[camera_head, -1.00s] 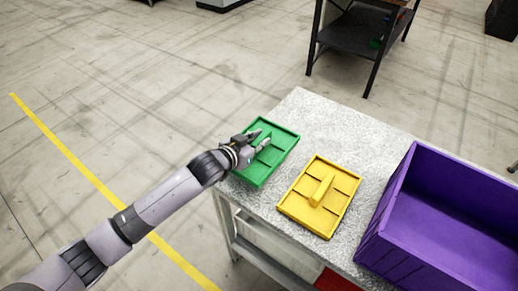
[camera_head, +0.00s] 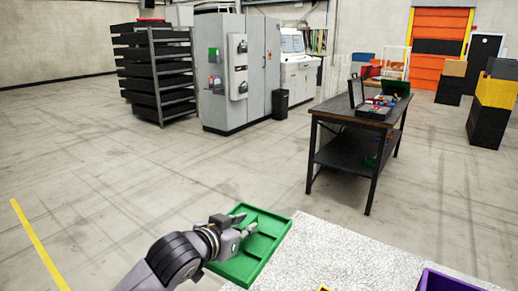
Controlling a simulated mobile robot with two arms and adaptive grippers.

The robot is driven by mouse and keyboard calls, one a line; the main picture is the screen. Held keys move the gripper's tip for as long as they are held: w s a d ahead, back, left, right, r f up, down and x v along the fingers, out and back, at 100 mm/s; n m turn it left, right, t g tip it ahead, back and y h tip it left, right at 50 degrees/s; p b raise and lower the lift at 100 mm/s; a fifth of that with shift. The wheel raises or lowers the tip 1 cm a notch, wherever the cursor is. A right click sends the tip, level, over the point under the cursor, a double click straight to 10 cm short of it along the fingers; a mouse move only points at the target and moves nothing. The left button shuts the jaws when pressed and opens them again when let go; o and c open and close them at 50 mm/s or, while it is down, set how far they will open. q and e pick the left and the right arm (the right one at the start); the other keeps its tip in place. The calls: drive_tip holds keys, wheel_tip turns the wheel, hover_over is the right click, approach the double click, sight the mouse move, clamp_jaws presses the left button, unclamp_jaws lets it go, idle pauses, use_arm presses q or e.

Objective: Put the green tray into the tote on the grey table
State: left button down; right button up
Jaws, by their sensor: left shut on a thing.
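The green tray (camera_head: 266,243) is at the bottom centre of the head view, at the left edge of the grey table (camera_head: 335,252). My right gripper is not in view.
A sliver of the yellow tray (camera_head: 324,288) shows at the bottom edge, between the green tray and the tote. A dark workbench (camera_head: 358,140) with parts on it stands beyond the table. A grey cabinet (camera_head: 235,75) and a black rack (camera_head: 158,70) stand further back.

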use_arm(q)
drive_tip(key=s+a+r+n+t+y, duration=0.1)
drive_tip(key=s+a+r+n+y, duration=0.1)
drive_tip(key=a, duration=0.5)
drive_tip(key=s+a+r+n+y, duration=0.3)
drive_tip(key=s+a+n+y, duration=0.1)
drive_tip(key=s+a, duration=0.3)
drive_tip(key=shift+a+r+t, duration=0.2)
drive_tip(key=shift+a+t, duration=0.2)
drive_tip(key=shift+a, duration=0.35)
